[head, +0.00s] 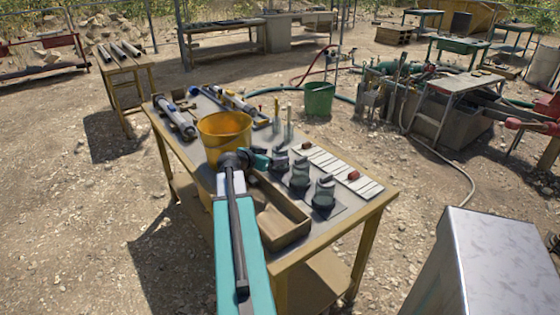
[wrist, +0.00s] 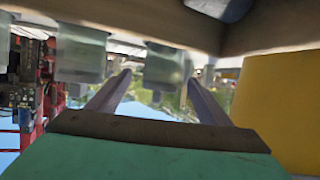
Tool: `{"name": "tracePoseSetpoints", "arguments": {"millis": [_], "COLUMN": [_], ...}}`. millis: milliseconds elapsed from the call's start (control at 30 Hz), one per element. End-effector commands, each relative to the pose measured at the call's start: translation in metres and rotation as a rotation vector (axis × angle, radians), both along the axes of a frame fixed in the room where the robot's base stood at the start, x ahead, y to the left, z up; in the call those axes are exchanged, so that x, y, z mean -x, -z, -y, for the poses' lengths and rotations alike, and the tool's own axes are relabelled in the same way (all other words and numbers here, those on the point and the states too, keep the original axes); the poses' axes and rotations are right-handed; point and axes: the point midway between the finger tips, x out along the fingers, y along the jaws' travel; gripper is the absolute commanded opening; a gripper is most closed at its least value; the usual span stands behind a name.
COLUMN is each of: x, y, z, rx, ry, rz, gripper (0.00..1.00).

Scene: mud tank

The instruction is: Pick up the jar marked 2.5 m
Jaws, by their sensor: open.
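Three squat glass jars with dark tops stand in a row on the table: the far jar (head: 280,162), the middle jar (head: 300,174) and the near jar (head: 324,191). No mark can be read, so I cannot tell which is 2.5 m. My gripper (head: 264,161) is low over the table beside the far jar. In the wrist view, which looks upside down, my gripper (wrist: 158,78) has its two fingers apart. A greenish glass jar (wrist: 165,67) shows between and beyond the fingertips. Another jar (wrist: 82,52) is left of the fingers. Contact is not visible.
A yellow bucket (head: 224,128) stands close to my gripper, and a wooden tray (head: 292,229) lies in front of the jars. White cards (head: 325,162) lie behind them. Thin upright tubes (head: 289,122) stand beyond. A green bucket (head: 318,99) is on the ground.

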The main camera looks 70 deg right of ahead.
Motion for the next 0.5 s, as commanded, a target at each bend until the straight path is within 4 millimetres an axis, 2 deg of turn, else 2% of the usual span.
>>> {"name": "tracePoseSetpoints", "arguments": {"millis": [500], "x": [0.0005], "y": [0.0018], "z": [0.0059], "rx": [0.0], "ry": [-0.001], "rz": [-0.001], "gripper": [0.72]}}
